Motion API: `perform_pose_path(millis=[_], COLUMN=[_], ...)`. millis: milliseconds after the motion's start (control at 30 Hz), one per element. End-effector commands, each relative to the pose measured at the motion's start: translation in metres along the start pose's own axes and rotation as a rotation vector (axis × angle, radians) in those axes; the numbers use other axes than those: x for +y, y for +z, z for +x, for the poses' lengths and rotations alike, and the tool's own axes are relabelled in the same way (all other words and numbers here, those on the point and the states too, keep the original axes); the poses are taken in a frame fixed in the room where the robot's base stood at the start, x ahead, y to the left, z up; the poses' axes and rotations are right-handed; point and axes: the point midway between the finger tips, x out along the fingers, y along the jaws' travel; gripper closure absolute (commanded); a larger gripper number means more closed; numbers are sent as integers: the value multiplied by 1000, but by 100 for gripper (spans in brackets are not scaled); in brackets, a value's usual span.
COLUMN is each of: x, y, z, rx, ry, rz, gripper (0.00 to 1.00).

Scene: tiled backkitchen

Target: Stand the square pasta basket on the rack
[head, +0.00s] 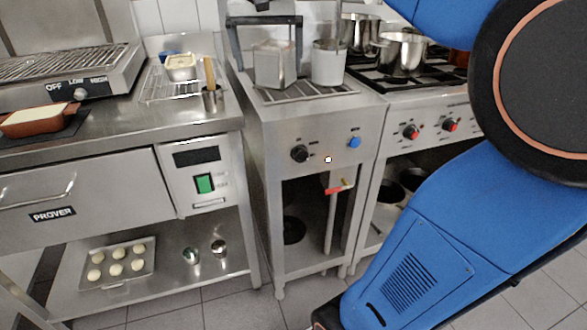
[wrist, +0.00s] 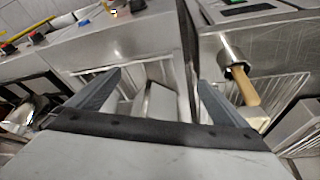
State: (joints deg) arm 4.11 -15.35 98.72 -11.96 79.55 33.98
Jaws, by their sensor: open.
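The square pasta basket (head: 273,68) is a pale metal box at the back of the pasta cooker, beside the round basket (head: 328,64). A slatted metal rack (head: 318,91) covers the cooker top in front of them. A separate wire rack (head: 160,91) lies on the left counter. My gripper (head: 269,62) is open, its dark fingers reaching down on either side of the square basket; I cannot tell if they touch it. In the wrist view my gripper (wrist: 159,79) shows spread fingers with the square basket (wrist: 158,103) between them. Its lower part is hidden there.
A metal cup (head: 212,101) with a wooden-handled tool stands on the left counter's right edge. A pale-filled container (head: 181,67) sits at the wire rack's back. Pots (head: 402,53) stand on the stove to the right. The wire rack's front is clear.

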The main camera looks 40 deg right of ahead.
Motion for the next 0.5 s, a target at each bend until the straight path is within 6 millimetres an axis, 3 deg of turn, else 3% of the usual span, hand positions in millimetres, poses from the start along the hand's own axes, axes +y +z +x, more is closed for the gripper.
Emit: perform_pose_path(millis=[33,267,500], x=[5,23,45], y=[22,117,217], z=[7,50,108], rx=[-1,3,23], ry=[-18,-103,-188], rz=[-42,-248,-445], gripper=[2,2,2])
